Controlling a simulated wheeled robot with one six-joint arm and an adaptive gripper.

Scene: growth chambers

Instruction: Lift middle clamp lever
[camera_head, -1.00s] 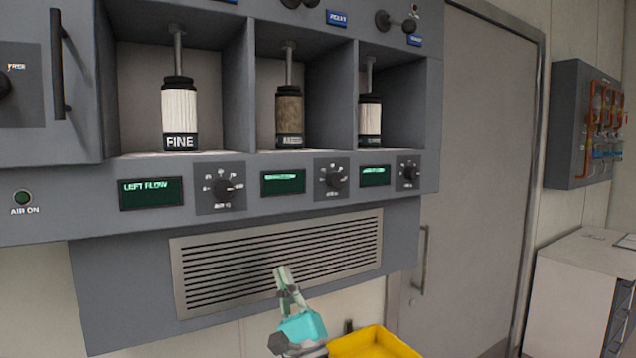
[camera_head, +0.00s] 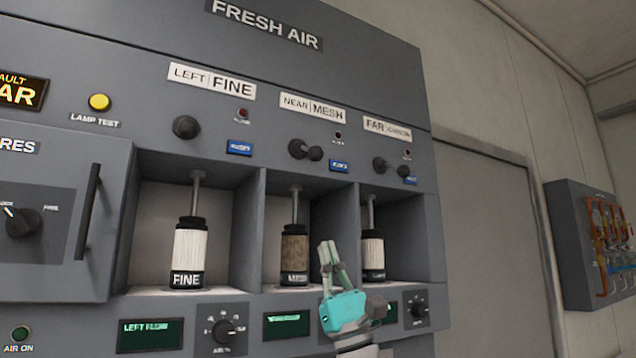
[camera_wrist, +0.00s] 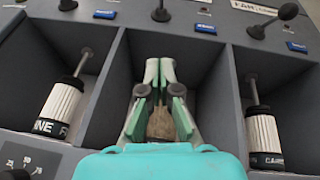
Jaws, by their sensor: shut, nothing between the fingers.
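The middle clamp lever (camera_head: 305,150) is a dark knobbed lever above the middle bay, under the NEAR MESH label. Its dark ball end shows at the top of the wrist view (camera_wrist: 161,14). Below it the brown mesh filter cartridge (camera_head: 294,252) hangs upright on a rod in the middle bay. My gripper (camera_head: 328,243) is shut and empty, pointing up in front of the bays and below the lever, apart from it. In the wrist view my gripper (camera_wrist: 160,63) covers most of the brown cartridge.
The left lever (camera_head: 186,127) and right lever (camera_head: 390,166) flank the middle one. White cartridges stand in the left bay (camera_head: 188,252) and right bay (camera_head: 372,250). A blue button (camera_head: 339,165) sits right of the middle lever. Bay dividers stand either side.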

